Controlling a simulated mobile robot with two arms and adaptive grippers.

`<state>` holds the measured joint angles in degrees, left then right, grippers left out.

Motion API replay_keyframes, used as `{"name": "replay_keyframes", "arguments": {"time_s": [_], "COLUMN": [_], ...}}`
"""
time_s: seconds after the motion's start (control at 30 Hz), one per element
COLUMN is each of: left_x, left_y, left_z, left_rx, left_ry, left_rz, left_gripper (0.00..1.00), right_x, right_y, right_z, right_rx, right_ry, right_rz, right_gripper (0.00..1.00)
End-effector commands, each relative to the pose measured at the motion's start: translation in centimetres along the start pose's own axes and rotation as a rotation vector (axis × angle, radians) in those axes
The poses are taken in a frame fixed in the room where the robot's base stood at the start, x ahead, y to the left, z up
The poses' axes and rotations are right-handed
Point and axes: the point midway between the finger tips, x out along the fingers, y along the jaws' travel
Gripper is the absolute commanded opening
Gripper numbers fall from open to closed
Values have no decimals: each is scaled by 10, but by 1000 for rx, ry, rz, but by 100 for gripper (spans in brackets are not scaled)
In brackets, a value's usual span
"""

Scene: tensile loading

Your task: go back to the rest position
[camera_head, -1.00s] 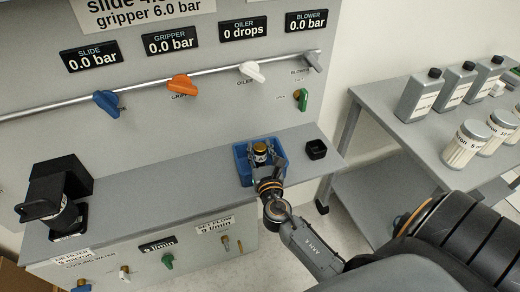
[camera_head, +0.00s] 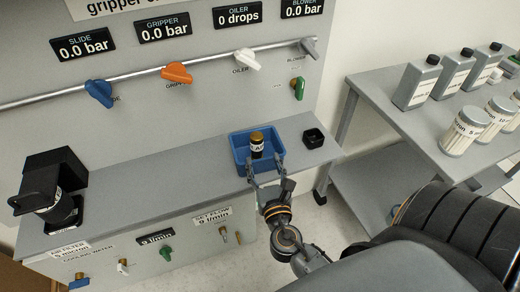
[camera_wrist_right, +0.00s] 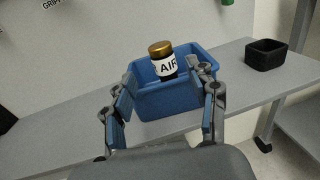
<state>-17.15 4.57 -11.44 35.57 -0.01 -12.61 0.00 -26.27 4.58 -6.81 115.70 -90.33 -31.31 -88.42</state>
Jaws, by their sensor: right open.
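My right gripper (camera_head: 266,171) is open and empty at the front edge of the blue tray (camera_head: 240,150). In the right wrist view its two fingers (camera_wrist_right: 165,95) stand apart, with the blue tray (camera_wrist_right: 165,101) beyond and between them. A small jar (camera_head: 257,144) with a gold lid and a white label stands upright in the tray. The label reads "AIR" in the right wrist view (camera_wrist_right: 164,62). The fingers do not touch the jar. My left gripper is not in view.
A small black box (camera_head: 314,138) sits on the ledge (camera_head: 150,190) right of the tray. A black filter unit (camera_head: 50,190) stands at the ledge's left end. Valve handles line the panel above. A grey side table (camera_head: 400,120) with bottles and jars stands at right.

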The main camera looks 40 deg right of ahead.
Motion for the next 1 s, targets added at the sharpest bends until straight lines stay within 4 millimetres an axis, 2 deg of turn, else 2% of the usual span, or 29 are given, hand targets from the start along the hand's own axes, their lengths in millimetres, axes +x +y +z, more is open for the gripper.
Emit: {"name": "replay_keyframes", "arguments": {"time_s": [0.1, 0.2, 0.8, 0.9, 0.97, 1.0], "left_x": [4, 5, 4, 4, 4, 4], "left_y": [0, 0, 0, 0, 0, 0], "left_z": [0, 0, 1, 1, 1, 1], "left_rx": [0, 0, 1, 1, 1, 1], "left_ry": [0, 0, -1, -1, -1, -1], "left_rz": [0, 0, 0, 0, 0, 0], "left_gripper": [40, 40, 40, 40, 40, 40], "right_x": [-14, -19, -20, -21, -22, -24], "right_y": [0, 0, -2, -12, -24, -34], "right_z": [-2, 0, 1, 0, -1, -4], "right_rx": [1, 1, 19, 154, 314, 452], "right_ry": [1, 0, 3, 25, 50, 74], "right_rz": [0, 0, -7, -55, -112, -164], "right_gripper": [58, 58, 58, 58, 58, 58]}}
